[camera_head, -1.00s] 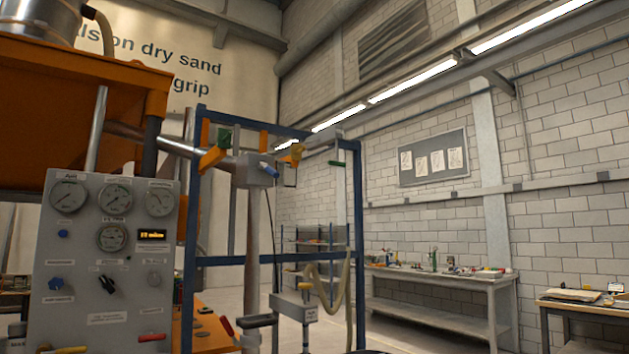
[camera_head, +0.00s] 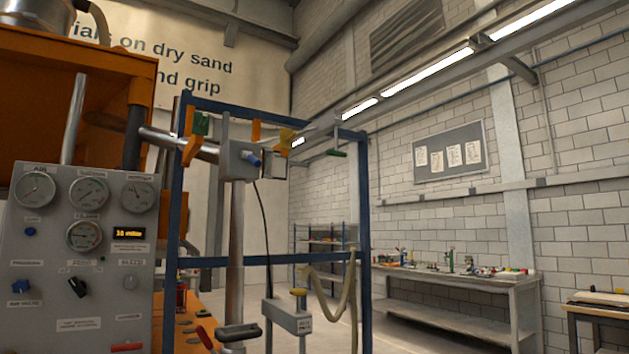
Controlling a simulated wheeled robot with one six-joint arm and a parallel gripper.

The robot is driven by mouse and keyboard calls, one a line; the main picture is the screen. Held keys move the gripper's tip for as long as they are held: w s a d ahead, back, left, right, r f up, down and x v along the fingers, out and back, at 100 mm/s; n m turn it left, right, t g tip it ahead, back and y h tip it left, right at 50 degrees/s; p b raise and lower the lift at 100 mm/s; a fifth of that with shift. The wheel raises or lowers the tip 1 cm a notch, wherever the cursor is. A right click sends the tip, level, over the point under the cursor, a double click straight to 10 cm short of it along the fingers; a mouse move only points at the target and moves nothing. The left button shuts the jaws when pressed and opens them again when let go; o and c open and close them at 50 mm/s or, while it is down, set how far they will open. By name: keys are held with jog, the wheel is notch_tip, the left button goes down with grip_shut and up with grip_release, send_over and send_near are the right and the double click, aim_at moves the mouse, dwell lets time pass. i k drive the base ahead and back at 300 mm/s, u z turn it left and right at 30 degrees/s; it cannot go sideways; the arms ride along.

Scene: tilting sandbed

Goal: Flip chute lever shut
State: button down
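Several handles show, and I cannot tell which is the chute lever. A yellow handle (camera_head: 286,139) and a green-ended lever (camera_head: 337,153) sit near the top of the blue frame (camera_head: 364,230). A red-ended lever (camera_head: 205,338) stands low, beside a dark handle (camera_head: 238,332). My gripper is not in view.
A grey gauge panel (camera_head: 60,260) stands close at left below an orange hopper (camera_head: 40,120). A pale hose (camera_head: 335,310) hangs inside the frame. A workbench (camera_head: 450,285) with small items is along the right wall, and a table (camera_head: 597,302) is at far right. Floor shows between.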

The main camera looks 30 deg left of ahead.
aim_at(253, 159)
jog(key=z, duration=0.2)
jog(key=i, duration=2.3)
jog(key=u, duration=1.5)
jog(key=i, duration=0.75)
jog(key=u, duration=0.7)
